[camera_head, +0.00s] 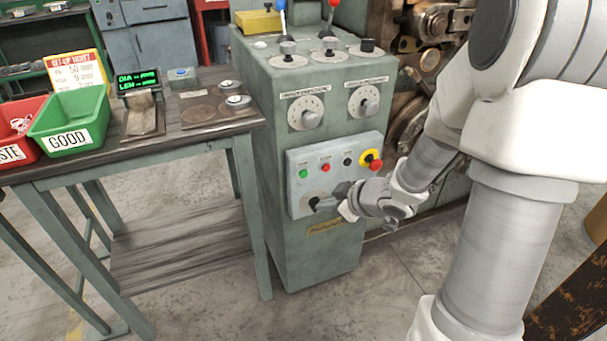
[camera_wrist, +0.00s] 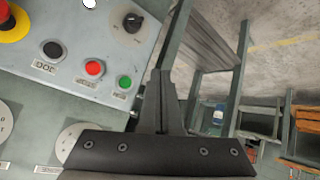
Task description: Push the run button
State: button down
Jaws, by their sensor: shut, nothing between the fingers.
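The control panel (camera_head: 335,181) is a light plate on the front of the green machine cabinet. It carries a green button (camera_head: 303,173), a red button (camera_head: 325,167), a black button (camera_head: 347,161) and a yellow-ringed red mushroom button (camera_head: 371,160). A black selector knob (camera_head: 313,201) sits below the green button. In the wrist view the green button (camera_wrist: 124,83) is unobstructed; its label is too small to read surely. My gripper (camera_wrist: 160,76) is shut and empty, its tips right of the green button in that view. In the head view my gripper (camera_head: 322,203) overlaps the knob area; contact cannot be told.
Two dials (camera_head: 307,113) sit above the panel, and levers rise from the cabinet top. A workbench (camera_head: 150,165) stands at left with a green GOOD bin (camera_head: 72,120), a red bin (camera_head: 22,128) and a small display (camera_head: 138,80). The floor before the cabinet is clear.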

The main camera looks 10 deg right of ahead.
aim_at(304, 174)
jog(key=shift+w+a+p, duration=0.2)
jog(key=shift+w+a, duration=0.05)
jog(key=shift+w, duration=1.2)
jog(key=shift+w+a+p, duration=0.15)
jog(key=shift+w+a, duration=0.1)
jog(key=shift+w, duration=1.2)
jog(key=shift+w+a+p, duration=0.2)
jog(key=shift+w+a, duration=0.05)
jog(key=shift+w, duration=1.2)
jog(key=shift+w, duration=0.1)
jog(key=shift+w+a+p, duration=0.1)
jog(key=shift+w+p, duration=0.25)
jog(key=shift+w+p, duration=0.3)
jog(key=shift+w, duration=0.05)
jog(key=shift+s, duration=0.8)
